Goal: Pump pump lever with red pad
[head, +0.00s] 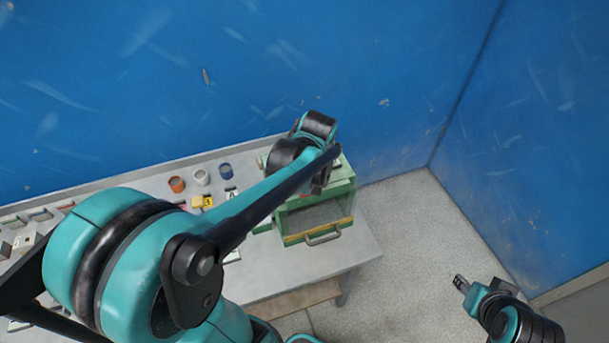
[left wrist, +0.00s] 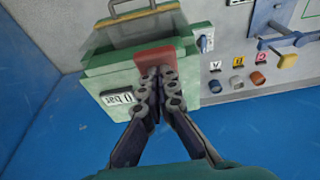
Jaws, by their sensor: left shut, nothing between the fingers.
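The pump lever's red pad (left wrist: 155,57) shows on top of the green box in the left wrist view. My left gripper (left wrist: 160,72) is shut and empty, with its fingertips at the near edge of the pad; I cannot tell whether they touch it. The green box (head: 340,190) also shows in the head view, where my left arm hides most of its top and the pad. A "0 bar" display (left wrist: 118,98) is on the box. My right gripper (head: 462,284) is at the lower right of the head view, away from the bench; its finger state is unclear.
The green box stands at the right end of a grey bench (head: 345,255). Orange (head: 177,184), white (head: 201,177) and blue (head: 225,170) round parts stand left of it. A yellow-ended handle (left wrist: 287,61) shows in the left wrist view. Blue walls are close behind.

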